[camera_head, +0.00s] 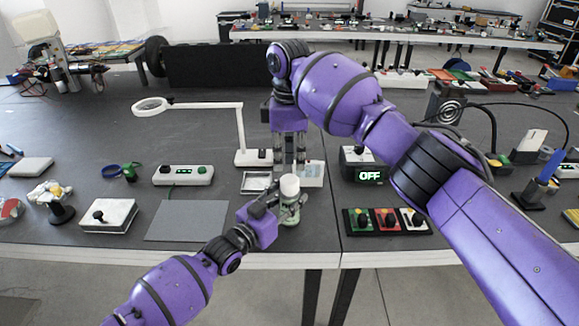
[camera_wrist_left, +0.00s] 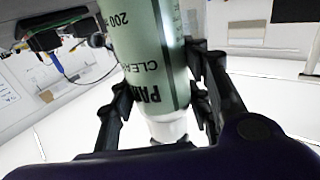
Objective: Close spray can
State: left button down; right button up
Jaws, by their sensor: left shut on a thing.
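The spray can (camera_head: 291,213) is pale green with a white top (camera_head: 289,186) and stands near the table's front edge. My left gripper (camera_head: 282,208) is shut around its body from the left. In the left wrist view the printed can (camera_wrist_left: 152,60) fills the space between the fingers, with a white end (camera_wrist_left: 168,128) below it in the picture. My right gripper (camera_head: 289,165) points down just above and behind the white top, its fingers apart. Whether it touches the top, and whether the top is fully seated, cannot be told.
A magnifier lamp (camera_head: 240,130) stands behind to the left. A grey mat (camera_head: 190,220) and a button box (camera_head: 183,175) lie to the left. A switch panel (camera_head: 387,222) and an OFF display box (camera_head: 365,172) are to the right.

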aim_at(290, 177)
pick_arm(q)
jog(key=c, duration=0.9)
grip_release()
pick_arm(e)
jog(key=shift+r, duration=0.1)
pick_arm(q)
jog(key=shift+s+a+f, duration=0.15)
jog(key=shift+s+a, duration=0.25)
jog(key=v, duration=1.1)
jog(key=shift+f, duration=0.3)
pick_arm(e)
jog(key=shift+f, duration=2.1)
pick_arm(q)
jog(key=shift+s, duration=0.1)
